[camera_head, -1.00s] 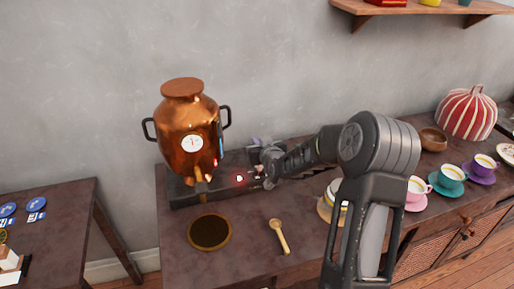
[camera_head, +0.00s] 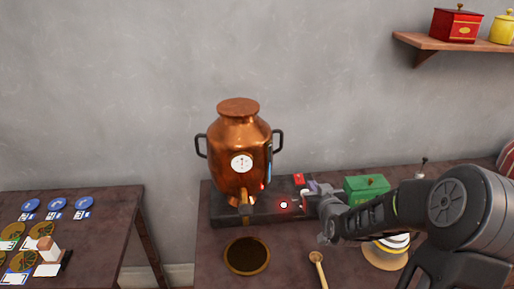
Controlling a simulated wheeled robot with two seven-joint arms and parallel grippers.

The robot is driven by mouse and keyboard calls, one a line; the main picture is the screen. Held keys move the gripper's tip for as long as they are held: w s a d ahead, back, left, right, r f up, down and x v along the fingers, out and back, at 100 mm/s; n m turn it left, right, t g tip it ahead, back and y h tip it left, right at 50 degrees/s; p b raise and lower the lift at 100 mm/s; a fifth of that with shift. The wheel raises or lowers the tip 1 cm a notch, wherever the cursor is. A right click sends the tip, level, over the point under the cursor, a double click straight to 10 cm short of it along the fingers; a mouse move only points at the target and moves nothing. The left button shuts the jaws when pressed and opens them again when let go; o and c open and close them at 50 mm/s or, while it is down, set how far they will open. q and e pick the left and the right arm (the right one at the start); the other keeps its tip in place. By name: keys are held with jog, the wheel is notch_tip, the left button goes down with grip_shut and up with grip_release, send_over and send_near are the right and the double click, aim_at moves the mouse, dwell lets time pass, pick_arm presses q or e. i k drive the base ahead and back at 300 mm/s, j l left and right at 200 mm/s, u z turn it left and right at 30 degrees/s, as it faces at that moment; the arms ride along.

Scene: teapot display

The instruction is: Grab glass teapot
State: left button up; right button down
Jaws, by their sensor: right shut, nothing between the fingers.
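I cannot make out a glass teapot for certain. A small greyish, partly see-through thing (camera_head: 322,187) stands at the right end of the dark base, partly hidden by my gripper and too small to name. My right gripper (camera_head: 324,232) is shut and empty, in front of the base's right end. Its arm comes in from the right and covers part of the table. A white and yellow round thing on a wooden coaster (camera_head: 385,260) is partly hidden behind the arm. My left gripper is not in view.
A copper urn (camera_head: 232,180) with a gauge stands on the dark base (camera_head: 285,215), which has a glowing red spot. A round dark mat (camera_head: 247,256) and wooden spoon (camera_head: 317,268) lie in front. A green box (camera_head: 367,188) stands behind my arm. A side table (camera_head: 110,215) holds discs and cards.

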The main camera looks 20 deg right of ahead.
aim_at(387, 249)
jog(key=k+j, duration=0.25)
jog(key=k, duration=0.2)
jog(key=k+j, duration=0.25)
jog(key=k, duration=0.25)
